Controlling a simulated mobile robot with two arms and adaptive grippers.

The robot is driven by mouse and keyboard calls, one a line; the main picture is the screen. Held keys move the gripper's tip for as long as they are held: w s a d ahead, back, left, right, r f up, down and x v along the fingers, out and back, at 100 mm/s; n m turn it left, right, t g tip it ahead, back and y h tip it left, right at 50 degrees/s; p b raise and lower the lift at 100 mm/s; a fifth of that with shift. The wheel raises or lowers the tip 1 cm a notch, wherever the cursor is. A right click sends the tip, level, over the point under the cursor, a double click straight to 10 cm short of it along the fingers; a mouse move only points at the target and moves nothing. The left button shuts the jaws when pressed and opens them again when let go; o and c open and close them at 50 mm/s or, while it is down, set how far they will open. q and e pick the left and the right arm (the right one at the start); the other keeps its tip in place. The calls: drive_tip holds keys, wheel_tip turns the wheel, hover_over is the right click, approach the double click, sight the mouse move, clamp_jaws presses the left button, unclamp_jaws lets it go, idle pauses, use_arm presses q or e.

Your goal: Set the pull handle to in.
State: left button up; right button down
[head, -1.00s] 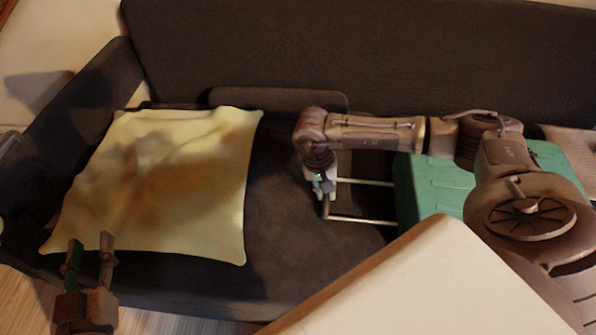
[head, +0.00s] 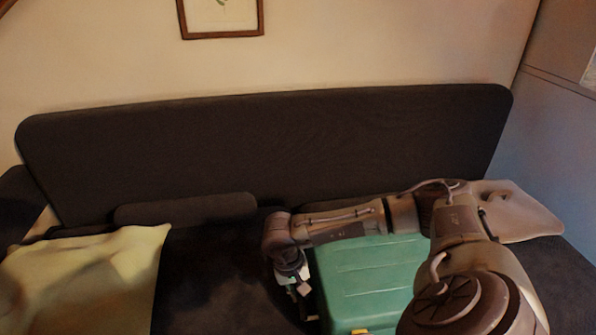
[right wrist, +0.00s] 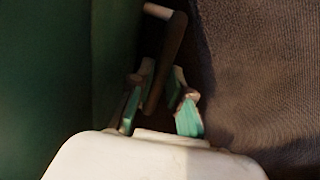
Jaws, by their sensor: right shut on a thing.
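The green suitcase (head: 368,270) lies on the dark sofa, and its left side is close to my right gripper (head: 300,290). In the right wrist view, the dark bar of the pull handle (right wrist: 170,58) runs between the fingers of my right gripper (right wrist: 160,103), which is shut on it. A pale rod end shows at the bar's far end. The bar is close beside the suitcase wall (right wrist: 65,65). In the head view the handle is mostly hidden by the gripper, and little of its rods shows. My left gripper is out of view.
A yellow cushion (head: 90,275) lies at the left on the sofa. The sofa backrest (head: 270,145) rises behind. A flat pale cushion (head: 528,212) lies behind my right arm. Dark seat (head: 205,275) is free between the yellow cushion and my gripper.

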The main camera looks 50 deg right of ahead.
drive_tip(key=shift+s+d, duration=0.1)
drive_tip(key=shift+d, duration=0.1)
drive_tip(key=c, duration=1.1)
unclamp_jaws()
